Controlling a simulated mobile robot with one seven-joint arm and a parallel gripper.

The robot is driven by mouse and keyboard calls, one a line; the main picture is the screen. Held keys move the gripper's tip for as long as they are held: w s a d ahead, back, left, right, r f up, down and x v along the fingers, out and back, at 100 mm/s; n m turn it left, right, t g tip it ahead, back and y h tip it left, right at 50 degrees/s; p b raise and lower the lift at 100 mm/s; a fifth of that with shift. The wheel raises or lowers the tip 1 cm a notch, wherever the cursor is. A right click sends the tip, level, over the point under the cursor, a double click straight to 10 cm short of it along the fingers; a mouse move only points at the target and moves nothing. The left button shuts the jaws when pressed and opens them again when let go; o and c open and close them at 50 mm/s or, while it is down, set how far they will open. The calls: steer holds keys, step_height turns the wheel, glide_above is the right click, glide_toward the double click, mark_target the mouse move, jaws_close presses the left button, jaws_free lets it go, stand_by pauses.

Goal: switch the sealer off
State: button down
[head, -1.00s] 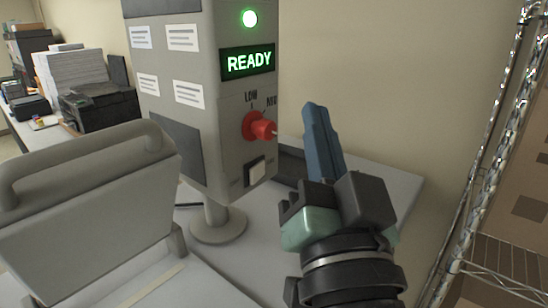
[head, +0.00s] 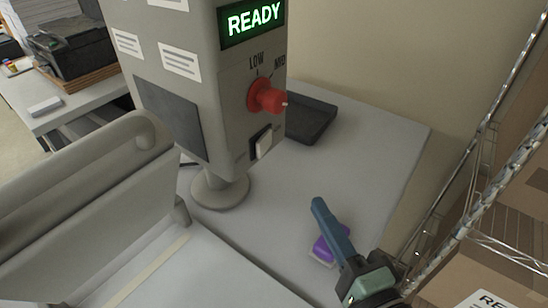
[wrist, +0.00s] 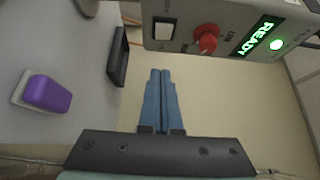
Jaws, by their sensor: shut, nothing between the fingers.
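The sealer's grey control box (head: 222,130) stands on a round-footed post, with a lit green READY display (head: 252,20). The wrist view shows the switch (wrist: 164,30), the red knob (wrist: 206,39) and a lit green lamp (wrist: 276,45). My gripper (head: 318,203) has its blue fingers shut and empty, apart from the box and lower right of the switch. In the wrist view its fingertips (wrist: 160,72) point toward the box, below the switch.
A purple block on a white base (head: 324,250) lies on the table beside my fingers. A dark tray (head: 312,120) sits behind the box. A metal rack (head: 480,170) stands close on the right. The sealer's grey handled lid (head: 80,190) is at left.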

steer(key=p, duration=0.4)
glide_toward(266, 146)
steer(key=w+d, duration=0.2)
steer(key=w, duration=0.2)
steer(key=a, duration=0.1)
steer(key=w+a+p, duration=0.1)
steer(key=a, duration=0.1)
steer(key=shift+w+a+r, duration=0.1)
steer(key=shift+w+a, duration=0.05)
steer(key=shift+w+a+p, duration=0.1)
steer(key=shift+a+p, duration=0.25)
